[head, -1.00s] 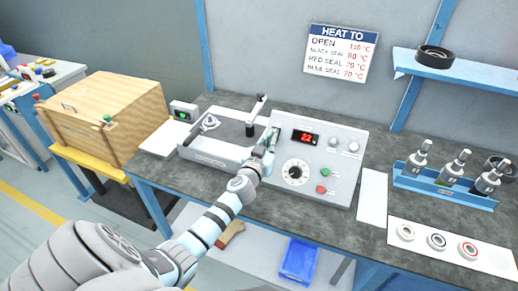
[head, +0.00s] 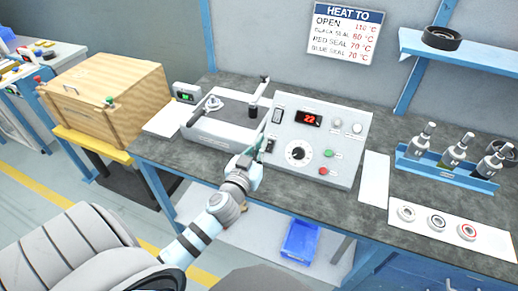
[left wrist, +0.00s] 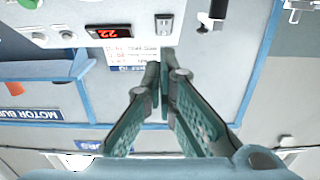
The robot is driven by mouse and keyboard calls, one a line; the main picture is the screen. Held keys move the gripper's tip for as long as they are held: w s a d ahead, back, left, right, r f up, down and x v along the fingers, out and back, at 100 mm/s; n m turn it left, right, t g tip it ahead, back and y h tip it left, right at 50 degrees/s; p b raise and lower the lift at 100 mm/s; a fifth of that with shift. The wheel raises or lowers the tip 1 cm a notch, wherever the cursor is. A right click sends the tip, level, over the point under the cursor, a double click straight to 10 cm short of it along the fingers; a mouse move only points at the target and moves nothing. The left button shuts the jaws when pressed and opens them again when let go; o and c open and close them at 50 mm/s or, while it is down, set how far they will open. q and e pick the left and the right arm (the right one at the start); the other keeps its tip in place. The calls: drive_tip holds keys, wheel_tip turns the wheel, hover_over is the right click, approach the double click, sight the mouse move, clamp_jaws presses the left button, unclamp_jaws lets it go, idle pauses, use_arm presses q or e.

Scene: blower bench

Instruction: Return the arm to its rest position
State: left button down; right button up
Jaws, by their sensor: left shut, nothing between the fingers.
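My left gripper (head: 262,154) is shut and empty in the head view, in front of the left side of the grey control box (head: 336,173). In the left wrist view its green fingers (left wrist: 162,75) meet at the tips. The control box has a red display (head: 308,119) reading 22, a round dial, and green and red buttons. The same display shows upside down in the left wrist view (left wrist: 109,32). Whether the gripper touches the box or bench edge is hard to tell. My right gripper is not in view.
The metal heater tray (head: 218,130) with an upright lever stands left of the box. A wooden crate (head: 110,105) is further left. A blue rack (head: 447,175) with several bottles and a white strip of rings (head: 455,232) are right. A blue bin (head: 300,241) is below the bench.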

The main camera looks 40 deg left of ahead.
use_arm(q)
drive_tip(key=shift+s+d+r, duration=0.1)
drive_tip(key=shift+s, duration=0.45)
drive_tip(key=s+f+g, duration=0.8)
drive_tip(key=s+f, duration=0.2)
drive_tip(key=s, duration=0.2)
drive_tip(key=s+d+f+m+g+h, duration=0.2)
drive_tip(key=s+d+g, duration=0.15)
drive_tip(key=s, duration=0.35)
drive_tip(key=s+d+f+m+g+h, duration=0.1)
drive_tip(key=s+d+f+g, duration=0.1)
drive_tip(key=s+d, duration=0.4)
drive_tip(key=s+a+f+g, duration=0.1)
drive_tip(key=s+a+f, duration=0.1)
drive_tip(key=f, duration=0.9)
drive_tip(key=s+a+f+g, duration=0.1)
drive_tip(key=s+f, duration=0.1)
drive_tip(key=f, duration=1)
drive_tip(key=s+f, duration=0.9)
drive_tip(key=s, duration=0.3)
drive_tip(key=shift+s+a+f+h, duration=0.25)
drive_tip(key=shift+s+a+h, duration=0.05)
drive_tip(key=shift+s+a, duration=0.1)
